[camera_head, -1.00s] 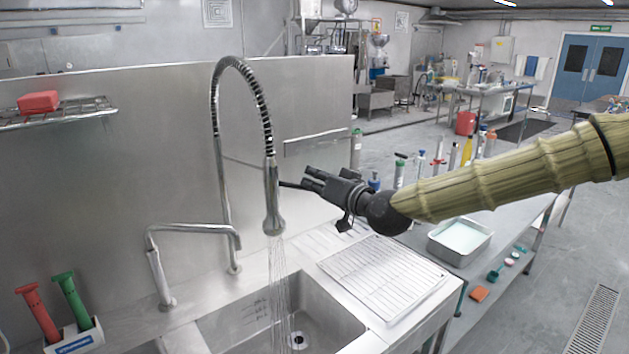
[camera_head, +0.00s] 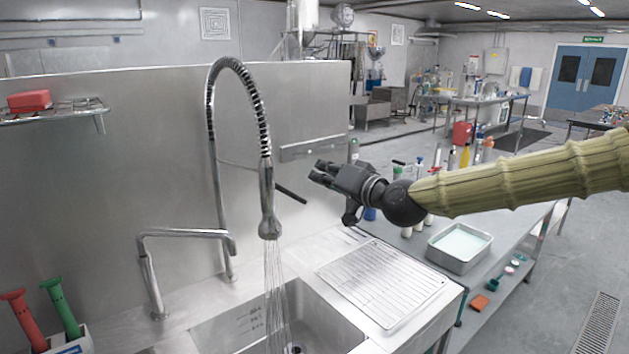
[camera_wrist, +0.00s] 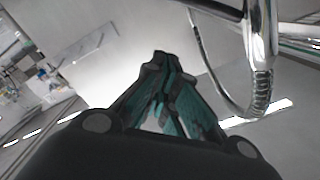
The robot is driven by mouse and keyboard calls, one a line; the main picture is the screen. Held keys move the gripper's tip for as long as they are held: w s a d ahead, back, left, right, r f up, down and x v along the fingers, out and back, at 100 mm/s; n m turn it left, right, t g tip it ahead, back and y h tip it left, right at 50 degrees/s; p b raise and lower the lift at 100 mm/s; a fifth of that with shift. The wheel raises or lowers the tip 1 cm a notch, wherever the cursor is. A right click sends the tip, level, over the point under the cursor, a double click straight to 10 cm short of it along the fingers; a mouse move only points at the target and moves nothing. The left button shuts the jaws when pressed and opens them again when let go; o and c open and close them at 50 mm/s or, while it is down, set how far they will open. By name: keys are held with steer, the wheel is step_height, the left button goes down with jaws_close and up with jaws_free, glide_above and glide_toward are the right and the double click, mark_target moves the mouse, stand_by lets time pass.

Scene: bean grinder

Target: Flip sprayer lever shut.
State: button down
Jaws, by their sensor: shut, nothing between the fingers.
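The chrome sprayer (camera_head: 269,205) hangs from a spring hose over the sink, with water streaming from its head. Its thin black lever (camera_head: 291,194) sticks out to the right and slopes down. My gripper (camera_head: 316,172) is shut and empty, a little above and right of the lever's free end, with a visible gap in the head view. In the wrist view, the closed fingers (camera_wrist: 162,62) point at the grey back panel. A chrome pipe of the tap (camera_wrist: 262,45) shows right of them. The lever cannot be made out there.
The sink (camera_head: 250,320) lies below the sprayer, with a low bent tap (camera_head: 185,233) at its left. A wire drying rack (camera_head: 385,283) is right of the sink. Bottles and a metal tray (camera_head: 459,247) stand on the right-hand table. The back panel (camera_head: 150,150) rises behind the sprayer.

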steer(key=b+v, duration=0.2)
steer(key=v, duration=0.7)
steer(key=shift+s+f+b, duration=0.2)
steer(key=shift+s+b, duration=0.15)
steer(key=shift+b, duration=0.05)
